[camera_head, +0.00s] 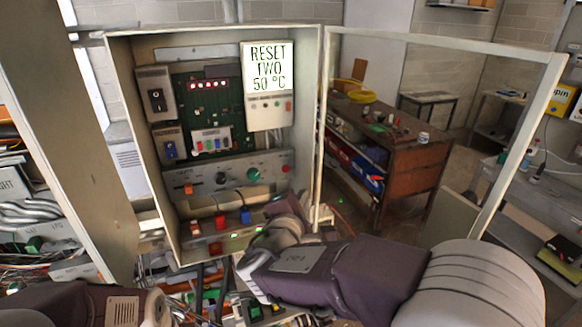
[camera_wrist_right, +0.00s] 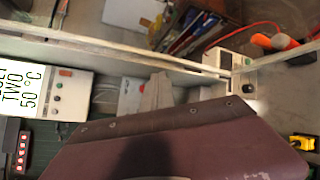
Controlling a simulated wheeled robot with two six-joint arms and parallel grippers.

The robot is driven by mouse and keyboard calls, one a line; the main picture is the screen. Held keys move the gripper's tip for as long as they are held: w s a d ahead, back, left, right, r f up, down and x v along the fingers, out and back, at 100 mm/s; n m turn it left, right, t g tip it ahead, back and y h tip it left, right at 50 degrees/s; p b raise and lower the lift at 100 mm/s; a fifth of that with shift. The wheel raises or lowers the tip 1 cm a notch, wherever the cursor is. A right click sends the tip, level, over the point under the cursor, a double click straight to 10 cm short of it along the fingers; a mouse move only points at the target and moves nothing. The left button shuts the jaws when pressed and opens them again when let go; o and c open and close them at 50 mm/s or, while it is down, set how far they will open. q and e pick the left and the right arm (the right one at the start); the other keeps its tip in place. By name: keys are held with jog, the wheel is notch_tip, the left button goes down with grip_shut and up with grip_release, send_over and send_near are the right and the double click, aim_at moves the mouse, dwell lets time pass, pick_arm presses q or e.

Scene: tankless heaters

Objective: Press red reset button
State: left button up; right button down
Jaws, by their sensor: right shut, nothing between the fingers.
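The open cabinet (camera_head: 125,120) has a lit display (camera_head: 268,68) reading "RESET TWO 50 °C". A small red button (camera_head: 285,169) is at the right end of the grey control panel (camera_head: 205,190), beside a green knob. My right gripper (camera_head: 292,208) is shut and empty, at the cabinet's lower right, just below that button in the head view. In the right wrist view its grey fingers (camera_wrist_right: 156,92) point toward the panel, near a small red spot. Contact cannot be told. Part of my left arm shows at the bottom left; its gripper is out of view.
Red (camera_head: 220,222) and blue (camera_head: 245,216) blocks sit below the panel. The cabinet door (camera_head: 440,42) stands open to the right. A wooden workbench (camera_head: 415,165) is behind it, and shelves are at both sides.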

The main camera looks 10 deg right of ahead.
jog(key=shift+w+d+p, duration=0.1)
jog(key=shift+w+p, duration=0.2)
jog(key=shift+w, duration=0.15)
jog(key=p, duration=0.2)
send_near(286, 169)
jog(key=w+d+f, duration=0.2)
jog(key=w+d, duration=0.2)
jog(key=shift+w+d, duration=0.2)
jog(key=shift+f, duration=0.1)
jog(key=shift+w, duration=0.1)
dwell(1.3)
jog(key=shift+w, duration=0.35)
